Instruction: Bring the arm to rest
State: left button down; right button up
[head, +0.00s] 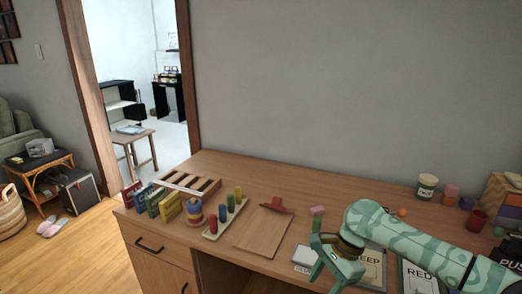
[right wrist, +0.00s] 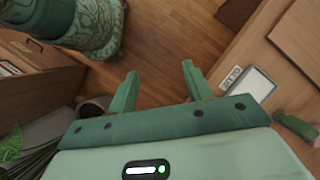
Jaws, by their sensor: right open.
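My right arm comes in from the right over the desk in the head view, and its right gripper (head: 328,268) points down near the desk's front edge. In the right wrist view the gripper (right wrist: 160,84) has its two fingers well apart. Nothing is between them. Wooden floor (right wrist: 165,40) shows beyond the fingertips, and the desk (right wrist: 250,60) lies to their right. My left gripper is in neither view.
The desk (head: 160,225) holds a clipboard (head: 262,232), a peg board (head: 212,232), a ring stacker (head: 194,212), books (head: 152,203) and a slotted wooden rack (head: 200,184). A jar (head: 427,188) and a red cup (head: 477,221) stand at right. The back middle is clear.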

notch_tip(320, 180, down, 18)
jog(key=s+d+n+t, duration=0.1)
jog(key=n+t, duration=0.1)
jog(key=n, duration=0.1)
jog(key=s+d+f+n+t+h, duration=0.1)
jog(key=s+d+f+n, duration=0.25)
jog(key=s+f, duration=0.85)
jog(key=s+d+f+n+h, duration=0.2)
jog(key=s+d+f+n, duration=0.2)
jog(key=s+f, duration=0.85)
jog(key=s+d+f+n+g+h, duration=0.1)
jog(key=s+n, duration=0.5)
jog(key=s, duration=2)
jog(key=shift+s+d+f, duration=0.2)
jog(key=shift+d+f, duration=0.4)
jog(key=shift+d, duration=0.1)
